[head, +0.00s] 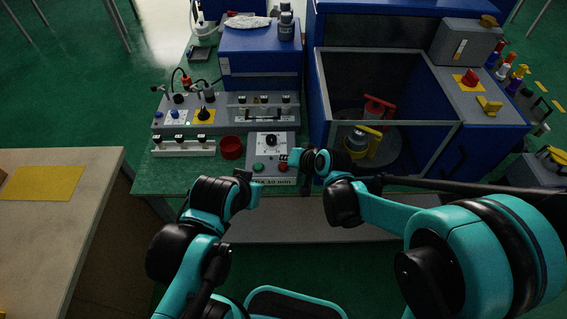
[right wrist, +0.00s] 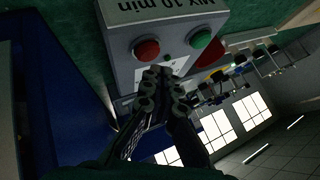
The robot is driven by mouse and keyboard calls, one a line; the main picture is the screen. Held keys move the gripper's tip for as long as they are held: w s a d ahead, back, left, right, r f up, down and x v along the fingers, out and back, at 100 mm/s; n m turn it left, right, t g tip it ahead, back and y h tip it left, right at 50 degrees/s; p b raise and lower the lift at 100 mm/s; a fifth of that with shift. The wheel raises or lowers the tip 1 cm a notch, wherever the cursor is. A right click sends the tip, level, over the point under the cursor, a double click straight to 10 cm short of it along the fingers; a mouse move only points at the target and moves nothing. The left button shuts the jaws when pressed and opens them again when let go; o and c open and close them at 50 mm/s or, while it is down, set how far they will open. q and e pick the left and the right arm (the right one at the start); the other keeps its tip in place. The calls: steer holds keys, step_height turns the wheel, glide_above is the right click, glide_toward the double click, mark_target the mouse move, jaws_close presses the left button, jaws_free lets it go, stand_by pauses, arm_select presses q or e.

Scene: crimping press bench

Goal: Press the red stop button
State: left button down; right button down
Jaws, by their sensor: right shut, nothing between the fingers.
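The red button (head: 283,168) sits on the front of a grey control box (head: 284,144), right of a green button (head: 258,168) and below a black dial. In the right wrist view, the red button (right wrist: 146,49) and green button (right wrist: 201,39) show on the box, which is lettered "MIX 10 min". My right gripper (head: 288,157) is shut and empty close to the red button. Its fingertips (right wrist: 160,72) lie just beside the red button in the wrist view; I cannot tell whether they touch the box. My left gripper (head: 244,177) is left of the box's lower front, its fingers unclear.
A red bowl (head: 231,148) stands left of the box. A blue-framed machine with clear panels (head: 386,97) stands close at right. Another red knob on a yellow plate (head: 469,79) is on its right side. A beige table (head: 90,177) is at left.

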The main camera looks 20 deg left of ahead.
mark_target(286, 167)
steer(key=shift+r, duration=0.1)
step_height(286, 167, up, 5)
steer(key=p, duration=0.4)
stand_by(0.3)
stand_by(0.8)
